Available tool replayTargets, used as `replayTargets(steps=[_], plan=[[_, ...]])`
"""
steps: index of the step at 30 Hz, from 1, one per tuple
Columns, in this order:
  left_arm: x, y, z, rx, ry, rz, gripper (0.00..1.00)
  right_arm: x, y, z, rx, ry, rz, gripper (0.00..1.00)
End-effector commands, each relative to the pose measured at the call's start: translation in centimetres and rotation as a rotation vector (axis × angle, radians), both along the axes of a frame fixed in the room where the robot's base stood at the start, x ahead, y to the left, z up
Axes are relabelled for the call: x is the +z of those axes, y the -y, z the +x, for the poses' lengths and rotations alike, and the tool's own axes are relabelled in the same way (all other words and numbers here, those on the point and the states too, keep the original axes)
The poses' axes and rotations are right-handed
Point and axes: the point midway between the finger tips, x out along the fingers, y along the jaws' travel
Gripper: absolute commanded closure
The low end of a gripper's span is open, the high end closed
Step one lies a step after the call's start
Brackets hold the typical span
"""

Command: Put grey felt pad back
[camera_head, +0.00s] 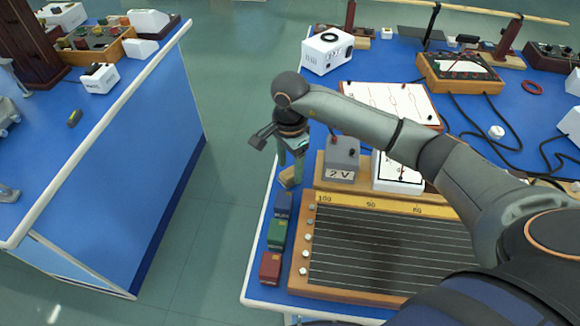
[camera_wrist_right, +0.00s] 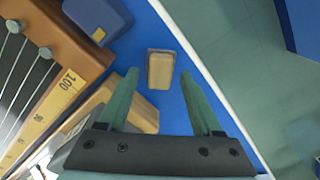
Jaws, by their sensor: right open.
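No thing that I can clearly identify as a grey felt pad shows. A small tan block (camera_wrist_right: 160,70) lies on the blue bench top near its pale edge; I cannot tell whether it is the pad. It is partly hidden behind my right gripper in the head view (camera_head: 288,178). My right gripper (camera_head: 290,166) points down at the bench's left edge. In the right wrist view its green fingers (camera_wrist_right: 160,82) are apart, with the block framed between and beyond their tips and nothing held. My left gripper is not in view.
Blue (camera_head: 283,205), green (camera_head: 277,234) and red (camera_head: 270,268) blocks line the bench edge beside the wired wooden board (camera_head: 298,285). A grey 2 V box (camera_head: 342,158) stands close by. A floor gap (camera_head: 225,130) separates the left bench (camera_head: 135,180).

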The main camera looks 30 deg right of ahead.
Motion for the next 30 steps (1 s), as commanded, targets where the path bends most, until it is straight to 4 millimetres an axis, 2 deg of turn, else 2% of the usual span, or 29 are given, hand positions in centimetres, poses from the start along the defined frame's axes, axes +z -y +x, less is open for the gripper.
replayTargets(steps=[9,15,21,30], plan=[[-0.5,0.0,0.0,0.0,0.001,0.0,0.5,6.9,0.1,0.1,0.0,0.007,-0.001,0.34],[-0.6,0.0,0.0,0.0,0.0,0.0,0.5,10.0,0.0,0.1,0.0,0.004,0.0,0.34],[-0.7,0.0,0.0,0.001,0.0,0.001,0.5,11.0,0.0,0.0,-0.001,0.002,-0.001,0.34],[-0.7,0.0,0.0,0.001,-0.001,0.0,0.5,11.0,0.0,0.0,-0.001,0.002,-0.001,0.34]])
